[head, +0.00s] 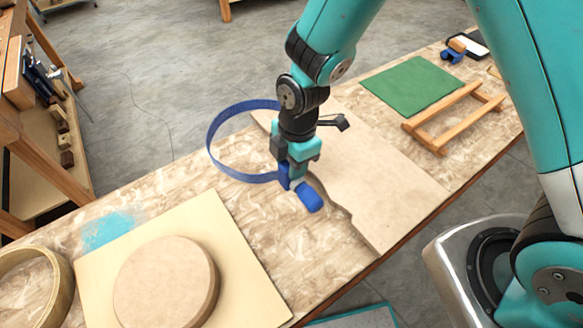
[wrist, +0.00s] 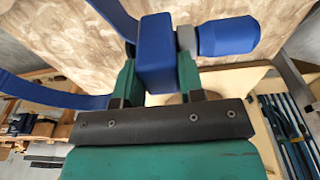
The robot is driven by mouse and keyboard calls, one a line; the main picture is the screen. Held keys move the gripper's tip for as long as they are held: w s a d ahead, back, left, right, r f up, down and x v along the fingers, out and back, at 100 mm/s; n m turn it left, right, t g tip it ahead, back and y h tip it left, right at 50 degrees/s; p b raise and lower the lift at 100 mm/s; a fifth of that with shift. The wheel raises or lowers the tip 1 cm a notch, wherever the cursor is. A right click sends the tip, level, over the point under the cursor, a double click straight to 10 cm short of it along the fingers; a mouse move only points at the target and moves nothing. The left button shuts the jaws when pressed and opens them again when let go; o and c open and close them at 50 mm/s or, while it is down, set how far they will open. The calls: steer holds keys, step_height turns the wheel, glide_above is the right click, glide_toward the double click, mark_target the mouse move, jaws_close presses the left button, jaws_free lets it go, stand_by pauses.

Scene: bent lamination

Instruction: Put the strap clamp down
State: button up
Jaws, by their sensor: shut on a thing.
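The strap clamp has a blue strap loop (head: 212,133), a blue block and a rounded blue handle (head: 308,197). My gripper (head: 291,176) is shut on the clamp's blue block, which shows between the fingers in the wrist view (wrist: 156,60). The handle (wrist: 228,36) sticks out to the right there, and the strap runs off to the left. The clamp is over the middle of the workbench (head: 165,195), by the left edge of a wavy-edged brown board (head: 385,190). I cannot tell whether it touches the bench.
A thick round disc (head: 165,280) lies on a pale square board (head: 230,250) at front left. A wooden ring (head: 40,285) sits at far left. A green mat (head: 412,86) and a wooden frame (head: 455,115) lie at back right. Bare bench shows left of the clamp.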

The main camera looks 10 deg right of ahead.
step_height(320, 180, down, 3)
stand_by(0.3)
